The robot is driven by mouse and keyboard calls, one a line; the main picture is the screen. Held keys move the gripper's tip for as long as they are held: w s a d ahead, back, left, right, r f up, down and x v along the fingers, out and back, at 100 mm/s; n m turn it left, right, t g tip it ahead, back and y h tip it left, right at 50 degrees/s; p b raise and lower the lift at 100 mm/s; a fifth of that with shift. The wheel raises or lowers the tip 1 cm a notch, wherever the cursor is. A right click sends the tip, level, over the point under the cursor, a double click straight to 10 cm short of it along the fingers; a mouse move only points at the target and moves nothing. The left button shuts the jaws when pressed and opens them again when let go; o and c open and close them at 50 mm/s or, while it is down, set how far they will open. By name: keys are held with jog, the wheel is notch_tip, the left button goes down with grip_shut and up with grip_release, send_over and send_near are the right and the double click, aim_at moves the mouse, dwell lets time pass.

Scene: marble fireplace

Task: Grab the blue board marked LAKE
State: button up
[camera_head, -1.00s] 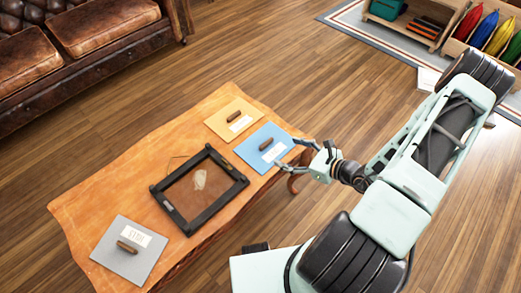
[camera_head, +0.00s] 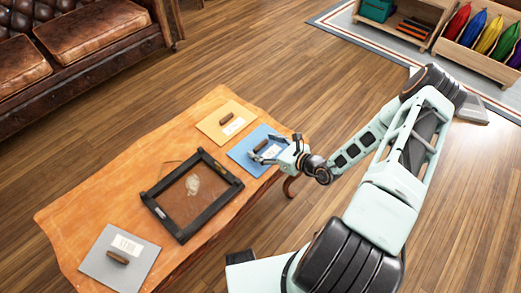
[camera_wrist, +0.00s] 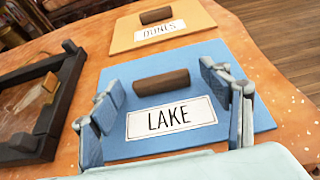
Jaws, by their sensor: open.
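The blue board (camera_head: 243,158) lies flat on the wooden table. In the wrist view the blue board (camera_wrist: 190,61) has a white label reading LAKE (camera_wrist: 172,117) and a brown bar-shaped handle (camera_wrist: 161,85) behind the label. My gripper (camera_head: 268,149) is over the board's right part in the head view. In the wrist view my gripper (camera_wrist: 158,95) is open and empty, with one finger at each side of the label and handle. The fingers hide parts of the board's left and right sides. I cannot tell whether the fingertips touch the board.
A yellow-orange board marked DUNES (camera_head: 214,131) lies just behind the blue one. A black frame (camera_head: 172,220) lies to its left, and a grey board (camera_head: 97,268) with a handle lies at the near left. The table (camera_head: 75,210) is bare along its left side.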

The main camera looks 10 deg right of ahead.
jog(key=shift+w+a+f, duration=0.15)
jog(key=shift+w+a, duration=0.05)
jog(key=shift+w, duration=0.1)
jog(key=c, duration=1.4)
jog(key=shift+o, duration=0.2)
jog(key=shift+r, duration=0.2)
